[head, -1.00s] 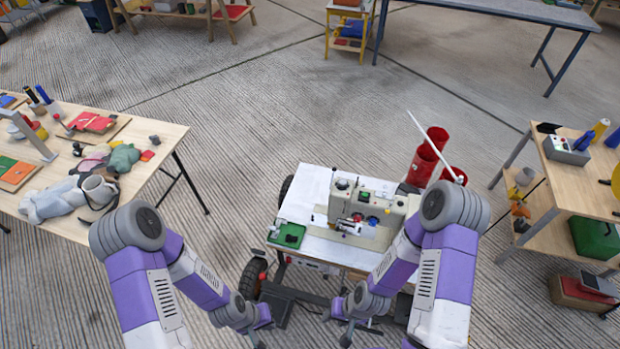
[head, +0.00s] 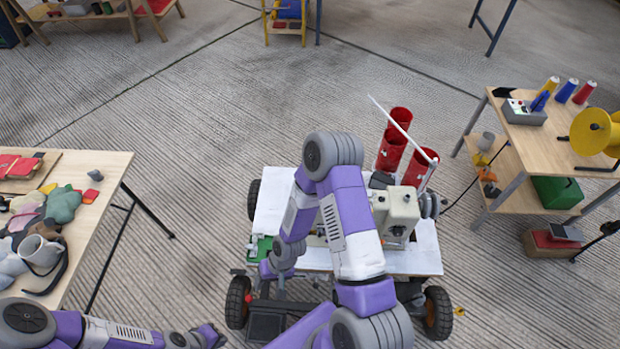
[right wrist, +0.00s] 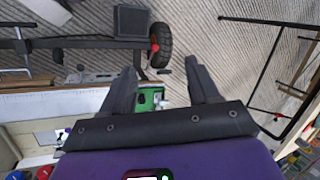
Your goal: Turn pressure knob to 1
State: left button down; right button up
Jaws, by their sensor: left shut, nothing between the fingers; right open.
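The sewing machine (head: 398,212) stands on the white-topped wheeled cart (head: 420,255), largely hidden behind my right arm in the head view. In the right wrist view, a blue knob (right wrist: 16,175) and a red one beside it show at the lower left edge. I cannot tell which is the pressure knob, and no markings are readable. My right gripper (head: 266,270) is at the cart's front left corner. My left gripper (head: 212,336) is shut and empty, low left of the cart.
Red cylindrical holders (head: 392,150) and a white rod rise behind the machine. A wooden table (head: 100,200) with cloth items stands at the left. A shelf table (head: 540,150) with spools stands at the right. The floor between the left table and cart is clear.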

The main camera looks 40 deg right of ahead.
jog(key=w+d+m+h+b, duration=0.1)
jog(key=w+d+m+b, duration=0.4)
jog(key=w+d, duration=1)
jog(key=w+d+r+m+h, duration=0.1)
jog(key=d+r+m, duration=0.1)
jog(key=d, duration=0.4)
jog(key=w+d+r+m+h+b, duration=0.1)
jog(key=d+r+m, duration=0.2)
jog(key=d, duration=0.3)
jog(key=w+d+r+m+h, duration=0.1)
jog(key=w+d+r+m, duration=0.1)
jog(key=d, duration=0.4)
jog(key=shift+d+r+m+g+h, duration=0.15)
jog(key=shift+r+m+g+h, duration=0.2)
jog(key=shift+r, duration=0.4)
jog(key=shift+d+f, duration=0.15)
jog(key=shift+f, duration=0.1)
pick_arm(q)
notch_tip(320, 180, down, 8)
jog(key=s+b, duration=0.1)
jog(key=shift+b, duration=0.35)
pick_arm(e)
notch_tip(320, 180, down, 7)
jog(key=shift+r, duration=0.15)
pick_arm(q)
jog(key=shift+s, duration=0.1)
pick_arm(e)
jog(key=shift+c, duration=0.3)
jog(key=c, duration=1)
